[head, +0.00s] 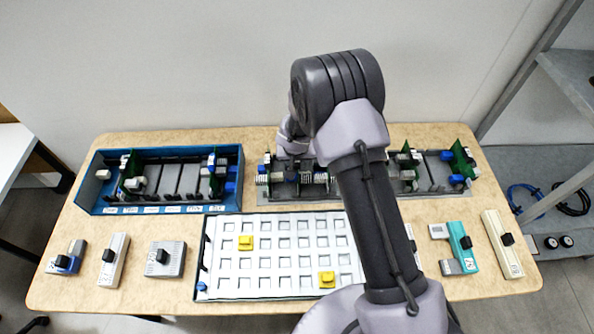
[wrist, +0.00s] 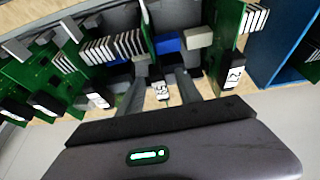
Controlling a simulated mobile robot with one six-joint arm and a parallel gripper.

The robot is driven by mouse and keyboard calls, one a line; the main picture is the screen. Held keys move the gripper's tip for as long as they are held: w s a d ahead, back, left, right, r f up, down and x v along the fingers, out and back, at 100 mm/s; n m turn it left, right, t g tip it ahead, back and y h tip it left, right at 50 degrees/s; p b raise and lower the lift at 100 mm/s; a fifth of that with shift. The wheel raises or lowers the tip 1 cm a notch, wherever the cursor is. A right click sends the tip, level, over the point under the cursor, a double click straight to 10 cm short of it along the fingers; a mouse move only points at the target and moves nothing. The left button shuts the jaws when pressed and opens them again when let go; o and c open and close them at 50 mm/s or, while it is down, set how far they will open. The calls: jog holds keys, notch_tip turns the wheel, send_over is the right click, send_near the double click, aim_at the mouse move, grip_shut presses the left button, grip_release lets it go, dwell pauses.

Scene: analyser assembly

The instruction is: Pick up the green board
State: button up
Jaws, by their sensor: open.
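Several green boards stand upright in the racks, and I cannot tell which single one the task names. In the wrist view, one green board (wrist: 148,32) is seen nearly edge-on ahead of my gripper. My gripper (wrist: 160,88) is open, with a dark, white-labelled grip (wrist: 161,91) between its fingers. I cannot tell whether the fingers touch it. Other green boards stand at the left (wrist: 65,62) and right (wrist: 228,45). In the head view, my arm partly hides the gripper, which is over the middle of the grey rack (head: 330,197).
A blue box (head: 150,209) with boards stands at the left. A white slotted tray (head: 262,284) with two yellow blocks lies in front. Several grey, white and teal modules stand along the front edges of the table. Neighbouring boards stand close on both sides of my gripper.

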grip_shut()
dwell(0.3)
notch_tip(320, 180, up, 10)
jog(key=p, duration=0.4)
jog(key=shift+r, duration=0.1)
notch_tip(320, 180, up, 4)
jog(key=p, duration=0.2)
jog(key=shift+p, duration=0.35)
